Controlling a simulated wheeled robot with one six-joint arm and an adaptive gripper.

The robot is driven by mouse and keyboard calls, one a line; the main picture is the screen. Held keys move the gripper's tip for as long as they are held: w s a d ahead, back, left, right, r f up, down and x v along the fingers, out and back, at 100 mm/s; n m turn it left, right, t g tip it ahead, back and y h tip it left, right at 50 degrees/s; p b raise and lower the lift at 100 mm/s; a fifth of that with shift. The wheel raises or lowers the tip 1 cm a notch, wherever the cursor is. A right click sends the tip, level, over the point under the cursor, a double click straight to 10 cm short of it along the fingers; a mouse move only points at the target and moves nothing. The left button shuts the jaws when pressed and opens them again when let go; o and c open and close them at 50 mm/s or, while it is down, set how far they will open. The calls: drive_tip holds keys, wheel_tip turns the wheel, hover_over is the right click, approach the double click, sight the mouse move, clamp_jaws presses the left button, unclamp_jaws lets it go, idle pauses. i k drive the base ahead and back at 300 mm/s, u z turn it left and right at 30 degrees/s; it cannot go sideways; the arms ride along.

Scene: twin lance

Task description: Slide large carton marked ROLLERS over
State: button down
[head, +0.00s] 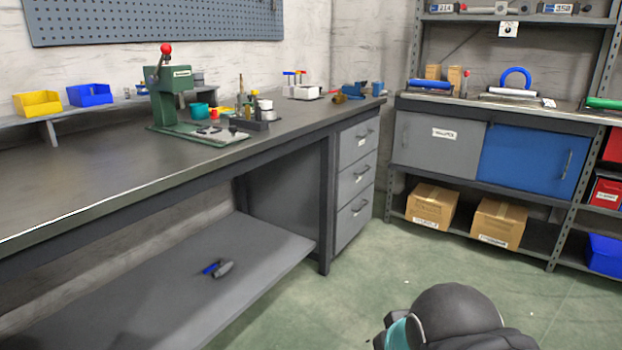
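Two brown cardboard cartons stand side by side on the low shelf of the rack at the right. The left carton (432,203) and the right carton (497,222) each carry a white label low on the front, too small to read, so I cannot tell which is marked ROLLERS. They look similar in size, with a narrow gap between them. A dark rounded part of my arm shows at the bottom edge, well in front of the rack. My gripper is not in view.
Above the cartons are a grey panel (420,145) with a white label and a blue panel (530,160). A rack upright (562,225) stands right of the cartons. The workbench (100,185) with drawers (357,180) fills the left. Green floor (370,280) before the rack is clear.

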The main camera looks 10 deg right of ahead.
sight(429, 205)
drive_tip(key=z, duration=1.35)
drive_tip(key=i, duration=3.45)
drive_tip(key=u, duration=2.2)
